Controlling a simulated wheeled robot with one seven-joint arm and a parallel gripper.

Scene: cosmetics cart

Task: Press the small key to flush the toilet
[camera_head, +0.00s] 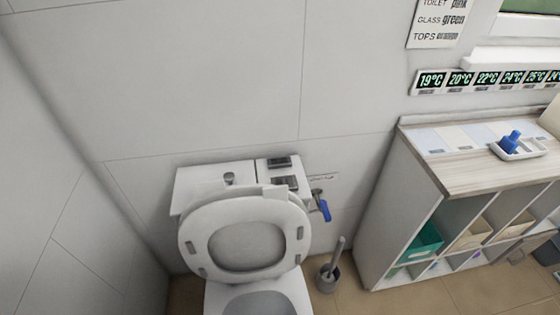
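A white toilet (207,307) stands against the tiled wall, with its seat ring (196,226) raised and leaning back toward the tank. The white tank (199,184) is behind the seat. On the tank's right part are two dark-grey keys, a rear one (279,162) and a front one (285,183). I cannot tell for sure which is the small key. A small grey knob (229,178) sits on the tank's left part. My gripper is not in view.
A blue-handled valve (324,210) is on the wall right of the tank. A toilet brush in a grey holder (328,277) stands on the floor. A wooden-topped shelf unit (470,172) stands at right, bearing a white tray (522,152) with a blue bottle (510,141).

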